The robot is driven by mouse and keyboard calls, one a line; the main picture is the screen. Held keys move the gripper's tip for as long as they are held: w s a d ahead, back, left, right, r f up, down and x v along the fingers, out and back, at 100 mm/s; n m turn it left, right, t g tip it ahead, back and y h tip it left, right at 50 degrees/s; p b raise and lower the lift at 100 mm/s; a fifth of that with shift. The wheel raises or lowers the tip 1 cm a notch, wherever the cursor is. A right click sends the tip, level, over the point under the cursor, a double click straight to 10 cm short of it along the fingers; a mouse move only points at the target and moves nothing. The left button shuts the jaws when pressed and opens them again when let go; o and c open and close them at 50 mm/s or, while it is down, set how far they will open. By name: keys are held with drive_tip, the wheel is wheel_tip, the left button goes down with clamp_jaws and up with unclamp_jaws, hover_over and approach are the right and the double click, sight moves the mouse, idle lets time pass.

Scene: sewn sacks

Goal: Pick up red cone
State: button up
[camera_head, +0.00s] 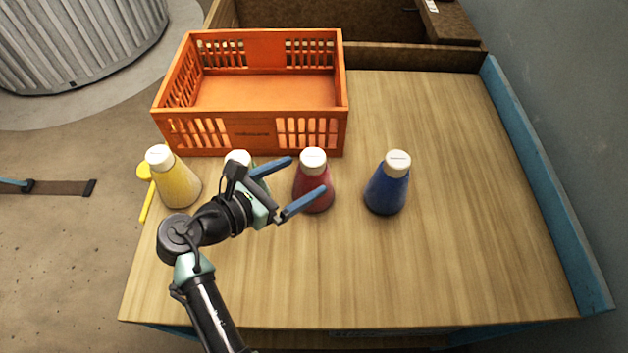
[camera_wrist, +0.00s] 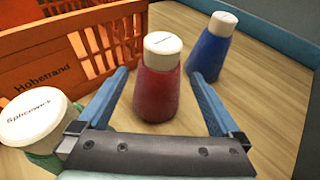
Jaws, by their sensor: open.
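The red cone (camera_head: 314,190) is a tapered red sack with a white top, upright on the wooden table in front of the orange crate. In the wrist view the red cone (camera_wrist: 157,88) stands between and beyond my two blue fingers. My gripper (camera_head: 306,181) is open, its fingers pointing toward the red cone from the left. The near finger overlaps part of the cone in the head view. I cannot tell whether either finger touches it. In the wrist view my gripper (camera_wrist: 163,80) holds nothing.
A blue cone (camera_head: 387,188) stands right of the red one. A green cone with a white top (camera_head: 237,157) is mostly hidden behind my gripper. A yellow cone (camera_head: 175,182) stands at the left edge. The orange crate (camera_head: 245,35) is behind. The table's right and front are clear.

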drive_tip(key=shift+w+d+f, duration=0.15)
drive_tip(key=shift+f, duration=0.3)
drive_tip(key=shift+w+d+f, duration=0.15)
drive_tip(key=shift+f, duration=0.25)
drive_tip(key=b+x, duration=0.1)
drive_tip(key=x, duration=0.5)
drive_tip(key=shift+w+d, duration=0.25)
drive_tip(key=shift+c, duration=0.3)
drive_tip(key=c, duration=1.2)
drive_tip(key=shift+r, duration=0.1)
